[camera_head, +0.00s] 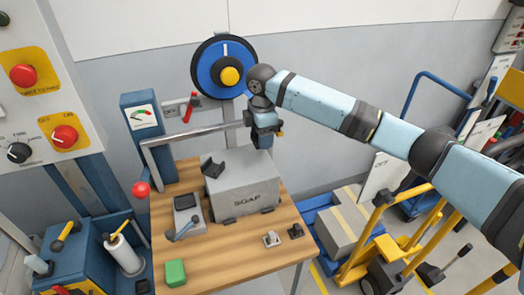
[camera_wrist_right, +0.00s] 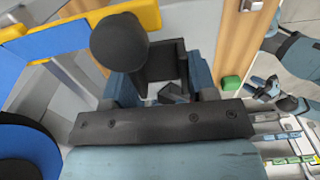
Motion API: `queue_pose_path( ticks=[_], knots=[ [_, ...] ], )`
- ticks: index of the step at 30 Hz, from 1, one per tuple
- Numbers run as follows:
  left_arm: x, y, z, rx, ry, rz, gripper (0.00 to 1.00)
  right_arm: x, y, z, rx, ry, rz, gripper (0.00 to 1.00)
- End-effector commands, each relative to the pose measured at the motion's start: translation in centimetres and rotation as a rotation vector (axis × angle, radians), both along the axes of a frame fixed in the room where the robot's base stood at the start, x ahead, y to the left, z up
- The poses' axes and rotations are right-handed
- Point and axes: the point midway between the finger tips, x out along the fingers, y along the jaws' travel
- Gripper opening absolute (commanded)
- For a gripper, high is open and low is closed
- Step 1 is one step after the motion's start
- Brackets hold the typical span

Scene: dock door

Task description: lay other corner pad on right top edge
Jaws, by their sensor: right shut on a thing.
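The grey box marked SOAP (camera_head: 245,187) stands on the wooden table. One black corner pad (camera_head: 212,168) lies on the left part of its top. My right gripper (camera_head: 263,143) is above the back right part of the box. In the right wrist view it is shut on a black angled corner pad (camera_wrist_right: 167,62), between its blue-grey fingers. In the head view I cannot make out this held pad or tell whether it touches the box. My left gripper does not show in the head view.
The table (camera_head: 230,252) also holds a green block (camera_head: 175,272), a grey device with a lever (camera_head: 187,217) and two small clips (camera_head: 271,239). A bent metal rail (camera_head: 190,136) rises at the back left. A yellow trolley (camera_head: 385,245) stands at right. The table's front is mostly clear.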

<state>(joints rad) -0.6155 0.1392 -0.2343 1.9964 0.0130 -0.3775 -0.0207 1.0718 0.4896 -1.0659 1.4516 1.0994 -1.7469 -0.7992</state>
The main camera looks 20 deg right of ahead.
Motion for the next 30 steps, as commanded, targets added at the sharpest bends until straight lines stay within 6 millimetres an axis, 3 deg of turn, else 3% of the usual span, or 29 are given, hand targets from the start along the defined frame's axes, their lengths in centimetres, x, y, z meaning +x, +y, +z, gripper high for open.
queue_pose_path(
  ticks=[12,26,27,30],
  knots=[
    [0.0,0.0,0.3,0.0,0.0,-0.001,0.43,-0.1,0.0,-5.6,-0.001,0.002,0.0,0.3],
    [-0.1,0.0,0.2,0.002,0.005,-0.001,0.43,0.0,0.0,-6.4,0.0,0.001,-0.001,0.3],
    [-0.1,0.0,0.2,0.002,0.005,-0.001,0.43,0.0,0.0,-6.4,0.0,0.0,0.0,0.57],
    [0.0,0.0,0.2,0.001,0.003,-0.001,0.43,0.0,0.0,-6.4,0.0,0.0,0.0,0.78]
  ],
)
